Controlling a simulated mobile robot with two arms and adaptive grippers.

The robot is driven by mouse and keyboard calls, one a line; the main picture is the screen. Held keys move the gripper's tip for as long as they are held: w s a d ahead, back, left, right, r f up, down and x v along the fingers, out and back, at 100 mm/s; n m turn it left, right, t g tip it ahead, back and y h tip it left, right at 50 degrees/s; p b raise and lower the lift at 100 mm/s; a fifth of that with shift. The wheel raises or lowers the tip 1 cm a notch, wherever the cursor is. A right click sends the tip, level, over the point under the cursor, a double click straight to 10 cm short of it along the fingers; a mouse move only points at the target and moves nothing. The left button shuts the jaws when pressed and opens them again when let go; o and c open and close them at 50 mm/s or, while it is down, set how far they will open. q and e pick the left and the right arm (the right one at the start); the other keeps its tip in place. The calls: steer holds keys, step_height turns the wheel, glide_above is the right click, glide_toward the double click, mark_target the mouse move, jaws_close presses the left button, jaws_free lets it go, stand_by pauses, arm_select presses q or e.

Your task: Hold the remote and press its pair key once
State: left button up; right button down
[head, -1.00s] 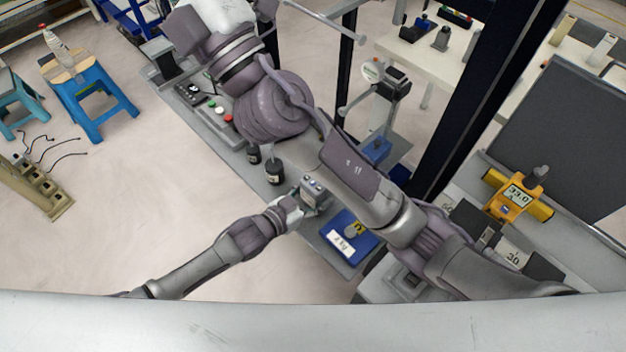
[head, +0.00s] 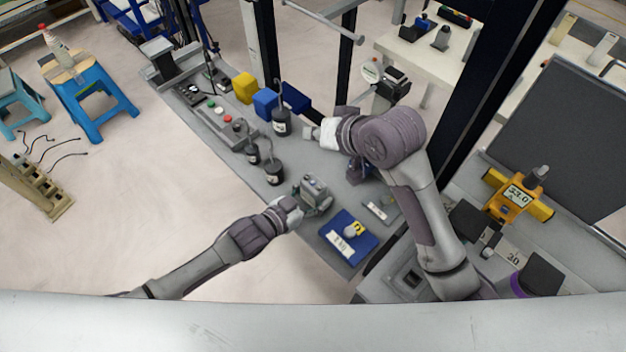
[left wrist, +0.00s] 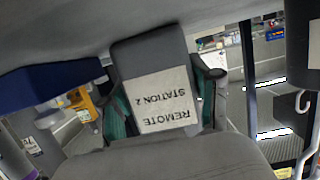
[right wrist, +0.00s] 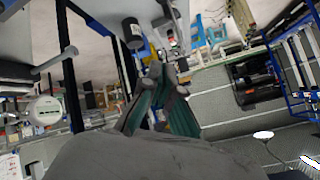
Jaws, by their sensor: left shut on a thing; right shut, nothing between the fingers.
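The remote is a small grey box (head: 314,186) above the bench in the head view, its keys too small to read. In the left wrist view the remote (left wrist: 165,98) shows a white label reading "REMOTE STATION 2", upside down. My left gripper (head: 318,203) is shut on it, with a green-padded finger on either side in the left wrist view. My right gripper (head: 309,132) is beyond the remote, over the far part of the bench, apart from it. In the right wrist view its green-padded fingers (right wrist: 163,88) are shut and empty. I cannot pick out the pair key.
Black weights with hooks (head: 274,174) stand on the bench left of the remote. A button box (head: 219,112) and yellow (head: 245,88) and blue blocks (head: 265,101) lie farther back. A dark post (head: 480,105) rises at right.

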mark_target(316, 183)
steer(key=shift+s+d+f+g, duration=0.1)
steer(key=shift+s+f+g, duration=0.35)
steer(key=shift+s, duration=0.2)
steer(key=shift+s+d+f+g, duration=0.1)
steer(key=shift+s+f+g, duration=0.3)
steer(key=shift+s, duration=0.2)
steer(key=shift+f, duration=4.4)
steer(key=shift+f, duration=0.4)
steer(key=shift+f, duration=0.3)
steer(key=shift+r, duration=0.75)
